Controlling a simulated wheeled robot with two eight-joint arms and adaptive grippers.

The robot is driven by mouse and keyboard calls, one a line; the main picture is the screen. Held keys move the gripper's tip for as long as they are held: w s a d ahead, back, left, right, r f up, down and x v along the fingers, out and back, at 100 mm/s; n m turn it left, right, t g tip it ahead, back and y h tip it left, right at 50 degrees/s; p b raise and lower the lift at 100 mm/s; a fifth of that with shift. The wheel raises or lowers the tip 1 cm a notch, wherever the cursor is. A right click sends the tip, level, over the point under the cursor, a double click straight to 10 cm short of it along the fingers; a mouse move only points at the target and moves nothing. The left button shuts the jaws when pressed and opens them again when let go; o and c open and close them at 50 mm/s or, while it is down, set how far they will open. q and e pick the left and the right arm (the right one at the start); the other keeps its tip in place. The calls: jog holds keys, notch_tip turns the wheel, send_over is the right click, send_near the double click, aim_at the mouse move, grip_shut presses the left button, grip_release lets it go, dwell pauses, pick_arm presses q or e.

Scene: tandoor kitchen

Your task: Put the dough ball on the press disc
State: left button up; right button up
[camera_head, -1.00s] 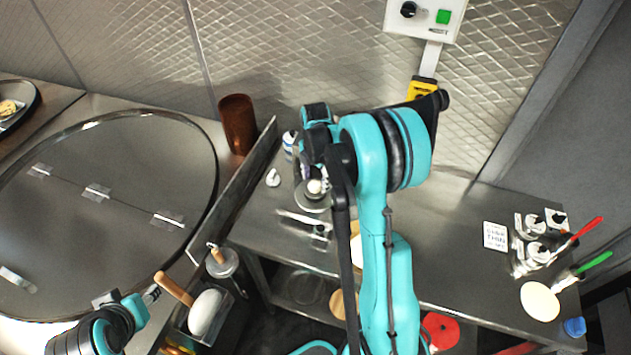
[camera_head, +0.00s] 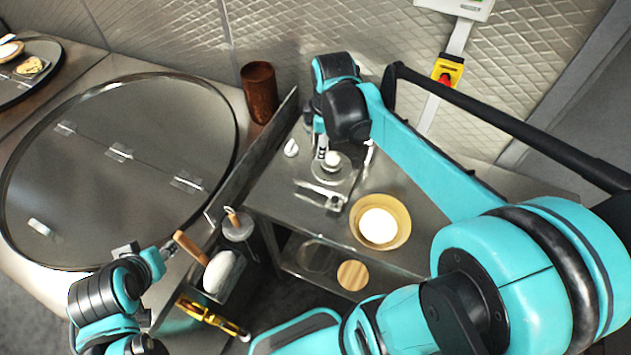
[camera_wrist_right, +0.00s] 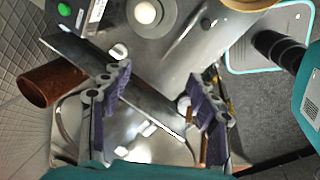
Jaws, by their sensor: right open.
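The small white dough ball (camera_head: 332,159) appears to rest on a round grey disc (camera_head: 345,177) on the steel counter; I take this for the press disc. The ball (camera_wrist_right: 145,13) and disc (camera_wrist_right: 160,28) also show at the top of the right wrist view. My right gripper (camera_head: 316,135) hangs just left of and above the ball. In the right wrist view its fingers (camera_wrist_right: 158,98) are wide apart with nothing held between them. My left gripper (camera_head: 158,260) is at the lower left, near a wooden handle; its finger opening is unclear.
A tan bowl with white contents (camera_head: 399,238) stands right of the disc. A brown cylinder (camera_head: 259,92) and an upright metal divider (camera_head: 262,142) stand left of it. The large round metal top (camera_head: 95,215) fills the left. Metal tools (camera_head: 320,193) lie in front of the disc.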

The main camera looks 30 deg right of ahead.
jog(key=s+a+m+t, duration=0.2)
jog(key=s+a+m, duration=0.2)
jog(key=s+m, duration=0.2)
jog(key=s+a+f+m+t, duration=0.1)
jog(key=s+a+m+t, duration=0.1)
jog(key=s+m, duration=0.4)
jog(key=shift+a+f+m, duration=0.15)
jog(key=shift+a+m, duration=0.15)
jog(key=shift+a, duration=0.55)
notch_tip(320, 180, down, 14)
jog(key=b, duration=1.3)
jog(key=shift+r+b, duration=0.2)
jog(key=shift+b, duration=0.15)
